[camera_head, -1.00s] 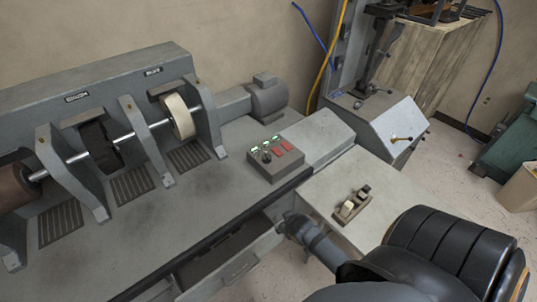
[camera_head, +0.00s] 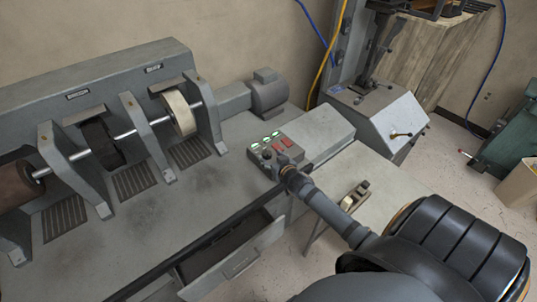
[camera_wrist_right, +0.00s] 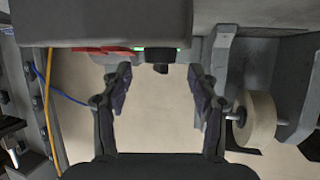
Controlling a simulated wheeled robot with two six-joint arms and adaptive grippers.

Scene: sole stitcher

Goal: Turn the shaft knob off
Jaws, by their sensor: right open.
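The control box (camera_head: 299,158) sits on the bench's right part, with green-lit labels, red switches (camera_head: 284,143) and a dark knob (camera_head: 267,153). My right gripper (camera_head: 276,164) is at the box's front edge, partly covering it. In the right wrist view the dark knob (camera_wrist_right: 159,66) hangs below the box at the top of the picture, roughly between the open fingers (camera_wrist_right: 158,78). The fingers look clear of it on both sides. A green glow and a red switch (camera_wrist_right: 98,50) show beside the knob. My left gripper is not in view.
The grinding machine's shaft (camera_head: 145,130) carries a pale wheel (camera_head: 180,113) left of the box. A motor (camera_head: 267,93) stands behind. An open drawer (camera_head: 236,250) juts from the bench front. A small block tool (camera_head: 354,196) lies on the side table (camera_head: 390,185).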

